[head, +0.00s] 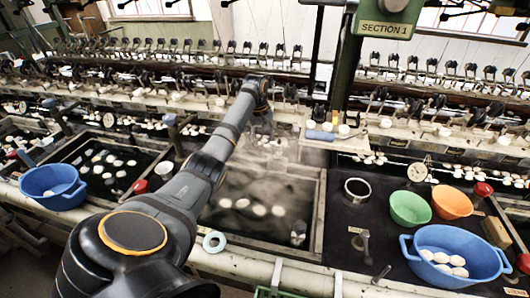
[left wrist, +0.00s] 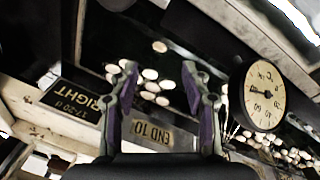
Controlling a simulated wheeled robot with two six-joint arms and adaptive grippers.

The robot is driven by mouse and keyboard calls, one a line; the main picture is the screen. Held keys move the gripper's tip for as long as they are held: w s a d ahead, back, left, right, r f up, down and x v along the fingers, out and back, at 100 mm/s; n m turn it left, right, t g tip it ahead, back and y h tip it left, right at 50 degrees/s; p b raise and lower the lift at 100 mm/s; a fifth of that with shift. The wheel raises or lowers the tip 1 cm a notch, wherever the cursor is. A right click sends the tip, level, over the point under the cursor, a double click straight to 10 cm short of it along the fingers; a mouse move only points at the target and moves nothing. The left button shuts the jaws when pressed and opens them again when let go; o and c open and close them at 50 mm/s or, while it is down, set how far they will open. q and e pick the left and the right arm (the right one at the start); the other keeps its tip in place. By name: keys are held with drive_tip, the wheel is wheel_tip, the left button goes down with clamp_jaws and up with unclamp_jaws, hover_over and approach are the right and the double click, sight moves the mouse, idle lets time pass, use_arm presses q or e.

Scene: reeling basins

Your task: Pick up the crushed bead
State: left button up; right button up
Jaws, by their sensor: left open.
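I cannot pick out a crushed bead in either view. My left gripper (left wrist: 159,72) is open and empty in the left wrist view, with purple pads on both fingers. Pale, rounded pieces (left wrist: 150,74) show beyond and between its fingertips; which of them, if any, is crushed is too small to tell. In the head view my left arm reaches over the middle basin (head: 318,215) to the machine's ledge, and its gripper (head: 272,148) is blurred by steam. White cocoon-like pieces (head: 243,204) float in that basin. My right gripper is in neither view.
A round dial (left wrist: 264,95) stands right of the gripper, with a sign reading RIGHT (left wrist: 82,100) at left. In the head view, a blue tub of white pieces (head: 417,268), green bowl (head: 409,208), orange bowl (head: 451,202) and metal cup (head: 357,190) crowd the right.

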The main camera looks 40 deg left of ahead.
use_arm(q)
drive_tip(key=f, duration=0.2)
drive_tip(key=w+f, duration=0.1)
drive_tip(key=f, duration=0.5)
drive_tip(key=shift+w+a+f, duration=0.2)
drive_tip(key=shift+w+f, duration=0.05)
drive_tip(key=shift+w, duration=0.15)
drive_tip(key=c, duration=0.7)
